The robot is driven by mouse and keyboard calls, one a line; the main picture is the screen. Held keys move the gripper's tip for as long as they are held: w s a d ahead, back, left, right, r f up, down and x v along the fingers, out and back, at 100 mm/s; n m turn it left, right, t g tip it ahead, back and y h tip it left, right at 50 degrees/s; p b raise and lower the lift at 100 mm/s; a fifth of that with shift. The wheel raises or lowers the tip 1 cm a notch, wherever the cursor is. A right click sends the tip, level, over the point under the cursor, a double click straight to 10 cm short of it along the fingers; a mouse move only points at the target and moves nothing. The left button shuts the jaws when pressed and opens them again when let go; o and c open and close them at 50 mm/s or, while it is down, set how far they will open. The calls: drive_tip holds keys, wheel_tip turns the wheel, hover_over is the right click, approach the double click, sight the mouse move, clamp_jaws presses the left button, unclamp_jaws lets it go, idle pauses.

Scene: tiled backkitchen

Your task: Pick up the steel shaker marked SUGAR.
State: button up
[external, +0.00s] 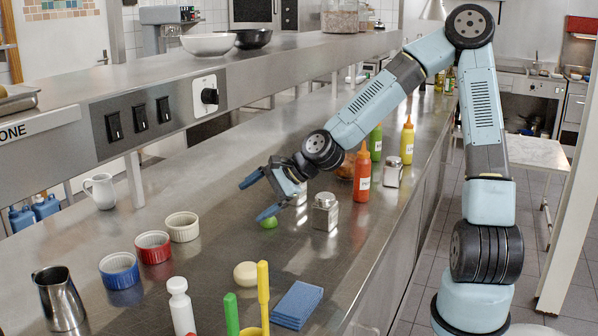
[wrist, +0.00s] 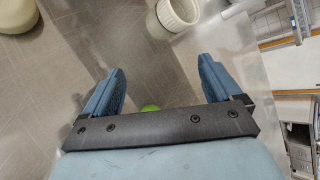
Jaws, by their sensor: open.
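A steel shaker (external: 325,212) with a pale label stands upright on the steel counter (external: 225,250), right of my gripper. A second steel shaker (external: 391,171) stands farther back, right of the red bottle. A steel shape (external: 299,198) shows partly behind my gripper and may be another shaker. I cannot read the shaker labels, so I cannot tell which says SUGAR. My gripper (external: 260,197) is open and empty above the counter, its fingers pointing left. In the wrist view my gripper (wrist: 161,66) has its fingers wide apart, and no shaker shows there.
A green lime (external: 268,222) lies just below my gripper. Red (external: 362,176), yellow (external: 407,141) and green (external: 375,143) bottles stand behind the nearer shaker. A raised shelf (external: 270,80) runs behind.

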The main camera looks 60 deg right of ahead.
drive_tip(key=s+d+r+m+t+h, duration=0.2)
drive_tip(key=d+r+m+t+h, duration=0.15)
drive_tip(key=d+r+m, duration=0.6)
drive_tip(key=s+d+r+m+t+h, duration=0.25)
drive_tip(key=d+r+m+t, duration=0.35)
drive_tip(key=d+r, duration=0.65)
drive_tip(key=g, duration=0.1)
hover_over(303, 186)
drive_tip(key=s, duration=0.2)
wheel_tip(303, 186, down, 19)
drive_tip(key=shift+m, duration=0.45)
wheel_tip(303, 186, down, 8)
drive_tip(key=shift+s+a+f, duration=0.15)
drive_tip(key=shift+f, duration=0.1)
drive_tip(key=shift+w+d, duration=0.2)
drive_tip(key=shift+w, duration=1.7)
drive_tip(key=shift+w+d, duration=0.15)
drive_tip(key=shift+w, duration=1.7)
drive_tip(key=shift+c, duration=0.4)
drive_tip(key=c, duration=1.1)
